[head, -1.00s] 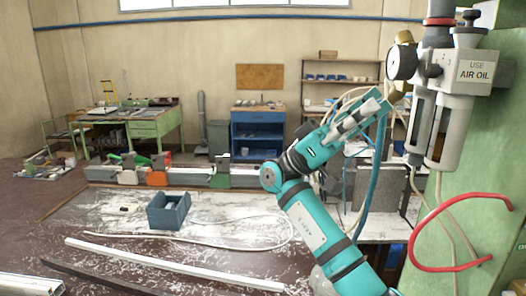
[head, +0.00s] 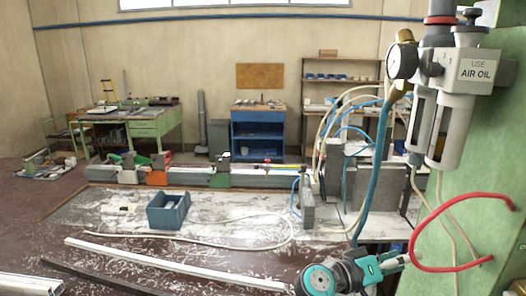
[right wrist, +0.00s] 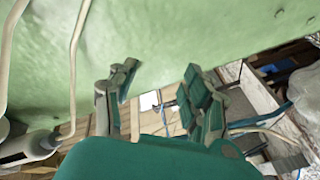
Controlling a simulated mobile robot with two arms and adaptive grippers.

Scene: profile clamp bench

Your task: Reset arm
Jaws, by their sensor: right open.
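My right arm shows low at the right of the head view, its teal and grey links folded near the bottom edge. My right gripper (head: 392,263) is beside the green upright and the looped red hose. In the right wrist view the right gripper (right wrist: 160,98) is open, its teal and grey fingers apart with nothing between them. A pale green surface fills the upper part of that view beyond the fingers. My left arm and gripper are in neither view.
A green panel (head: 455,225) with an air-oil unit (head: 452,95) and red hose (head: 412,240) stands close at right. A teal hose (head: 373,175) hangs near my arm.

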